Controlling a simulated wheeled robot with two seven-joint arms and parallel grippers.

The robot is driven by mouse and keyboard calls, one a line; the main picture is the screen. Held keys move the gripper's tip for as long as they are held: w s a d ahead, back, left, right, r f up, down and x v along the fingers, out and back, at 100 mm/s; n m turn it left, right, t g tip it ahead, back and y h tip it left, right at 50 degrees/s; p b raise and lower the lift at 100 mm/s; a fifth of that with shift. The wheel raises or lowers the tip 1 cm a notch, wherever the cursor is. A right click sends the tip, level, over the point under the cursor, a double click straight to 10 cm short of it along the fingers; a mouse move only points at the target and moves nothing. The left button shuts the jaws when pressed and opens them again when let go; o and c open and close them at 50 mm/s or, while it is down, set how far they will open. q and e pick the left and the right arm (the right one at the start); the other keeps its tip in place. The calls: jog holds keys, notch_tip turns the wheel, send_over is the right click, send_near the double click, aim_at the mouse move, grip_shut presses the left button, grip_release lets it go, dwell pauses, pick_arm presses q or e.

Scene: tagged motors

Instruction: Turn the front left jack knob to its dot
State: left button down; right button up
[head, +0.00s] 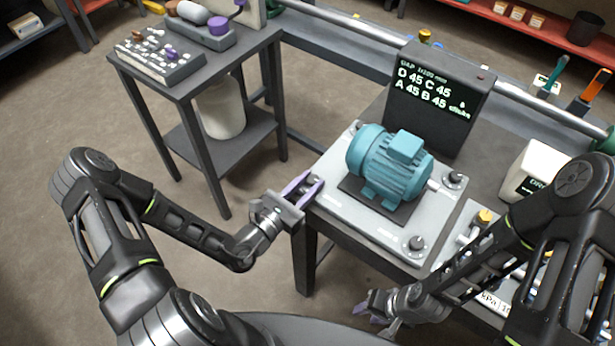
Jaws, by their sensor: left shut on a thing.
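A teal motor (388,165) sits on a dark base on a light grey plate (345,207) on the workbench. Jack knobs stand at the plate's corners: front right (416,243), back right (453,178) and back left (355,127). My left gripper (311,186) is at the plate's front left corner, its purple fingers shut on the front left jack knob. The fingers mostly hide that knob, and I cannot make out its dot. My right gripper (372,310) hangs low in front of the bench, apart from the plate; its opening is unclear.
A dark display (440,95) behind the motor reads D 45, C 45, A 45, B 45. A white container (530,170) stands at the right, and a tray of fittings (470,235) lies right of the plate. A side table (190,90) with parts stands at the back left.

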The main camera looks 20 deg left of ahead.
pick_arm(q)
jog(key=n+y+p, duration=0.1)
jog(key=y, duration=0.1)
jog(key=n+t+y+p, duration=0.1)
jog(key=y, duration=0.1)
jog(key=n+y, duration=0.2)
jog(key=shift+s+d+t+p, duration=0.1)
jog(key=shift+d+t+p, duration=0.2)
jog(key=shift+p, duration=0.1)
pick_arm(e)
jog(key=v, duration=0.3)
jog(key=shift+a+r, duration=0.2)
jog(key=shift+a, duration=0.1)
pick_arm(q)
jog(key=c, duration=1.1)
grip_release()
